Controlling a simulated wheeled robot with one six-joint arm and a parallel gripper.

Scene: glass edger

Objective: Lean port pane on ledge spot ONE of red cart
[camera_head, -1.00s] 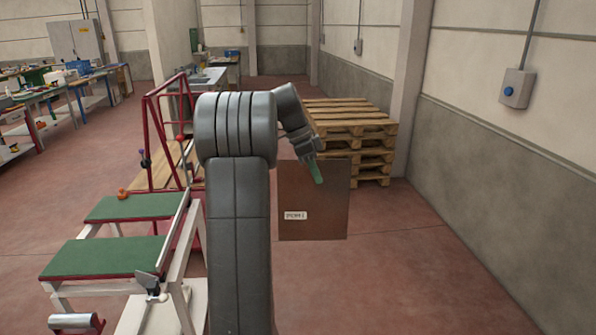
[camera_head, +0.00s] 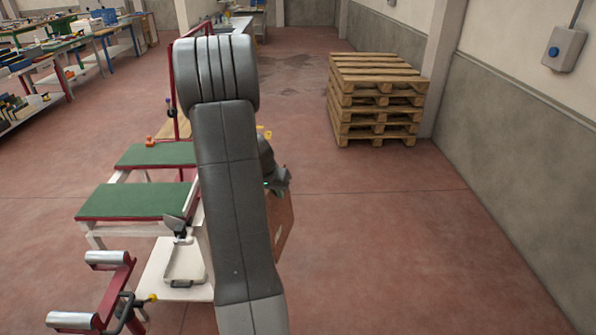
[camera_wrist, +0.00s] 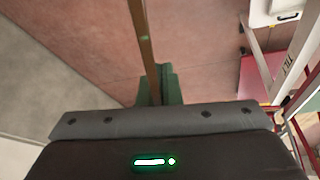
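The pane is a thin brown sheet. In the head view the pane (camera_head: 284,222) shows partly from behind my arm, tilted and seen at a slant. In the wrist view the pane (camera_wrist: 142,35) is nearly edge-on, running away from the green fingertips. My gripper (camera_wrist: 155,85) is shut on its edge; my gripper (camera_head: 275,182) is mostly hidden in the head view. The pane hangs clear of the floor. The red cart (camera_head: 174,75), a red frame with wooden boards, stands behind my arm, which hides most of it. Its ledge spots cannot be made out.
A white stand with green pads (camera_head: 140,201) is left of my arm. A red roller stand (camera_head: 115,283) is at front left. Stacked pallets (camera_head: 375,100) stand ahead right by the wall. Workbenches (camera_head: 60,50) line the far left. The floor at right is clear.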

